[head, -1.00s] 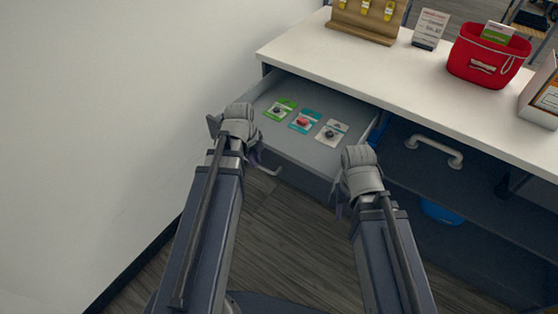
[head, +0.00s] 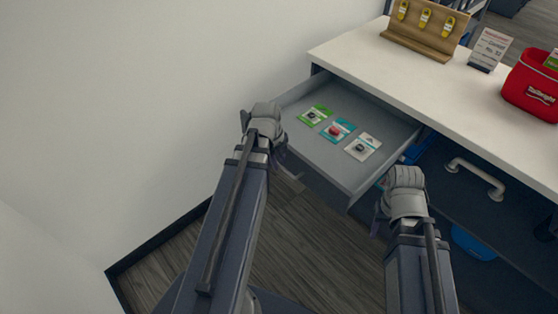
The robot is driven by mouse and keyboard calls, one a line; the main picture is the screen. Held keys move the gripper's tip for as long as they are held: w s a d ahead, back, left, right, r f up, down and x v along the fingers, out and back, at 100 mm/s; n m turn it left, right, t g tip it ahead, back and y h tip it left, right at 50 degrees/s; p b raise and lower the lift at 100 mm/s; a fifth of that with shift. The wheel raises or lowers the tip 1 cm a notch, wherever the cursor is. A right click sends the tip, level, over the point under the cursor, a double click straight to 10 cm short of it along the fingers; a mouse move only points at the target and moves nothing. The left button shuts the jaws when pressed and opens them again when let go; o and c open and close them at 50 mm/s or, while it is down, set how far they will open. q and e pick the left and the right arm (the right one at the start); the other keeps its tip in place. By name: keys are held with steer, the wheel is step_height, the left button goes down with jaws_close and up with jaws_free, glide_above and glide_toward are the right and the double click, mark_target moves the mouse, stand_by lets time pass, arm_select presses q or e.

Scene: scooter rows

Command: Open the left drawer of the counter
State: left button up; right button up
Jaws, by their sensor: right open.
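The left drawer (head: 318,153) of the white-topped counter (head: 400,82) is pulled out, and its grey inside shows. Three carded packets lie in it: a green one (head: 314,115), a teal one (head: 338,130) and a white one (head: 362,147). My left gripper (head: 284,158) is by the drawer's left front corner. Its fingers are mostly hidden behind its wrist, so I cannot tell whether it touches the drawer. My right gripper (head: 378,218) is open, just right of the drawer's right front corner. The drawer's front face and handle are largely hidden.
A white wall is close on the left. A bar handle (head: 475,178) is on the dark counter front at right, with a blue item (head: 472,243) below. A wooden rack (head: 424,32), a sign (head: 490,50) and a red bag (head: 533,88) stand on the counter. Wood floor lies below.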

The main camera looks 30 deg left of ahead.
arm_select(q)
step_height(320, 180, up, 8)
steer(key=s+p, duration=0.1)
steer(key=p, duration=0.6)
steer(key=shift+s+a+f+p, duration=0.15)
steer(key=shift+s+a+p, duration=0.1)
steer(key=shift+p, duration=0.1)
steer(key=shift+d, duration=0.1)
steer(key=n+g, duration=0.1)
steer(key=n, duration=0.7)
glide_toward(313, 167)
step_height(313, 167, down, 5)
steer(key=s+d, duration=0.2)
steer(key=s, duration=0.1)
steer(key=s+d+n, duration=0.1)
steer(key=d+n, duration=0.2)
steer(key=d, duration=0.1)
steer(key=s+d+n+g+y, duration=0.1)
steer(key=s+d+n, duration=0.1)
steer(key=d+n, duration=0.1)
steer(key=s+d+n+y, duration=0.1)
steer(key=s+d+n, duration=0.1)
steer(key=d+n, duration=0.1)
steer(key=shift+d+n, duration=0.3)
steer(key=shift+d, duration=0.6)
steer(key=shift+a, duration=0.15)
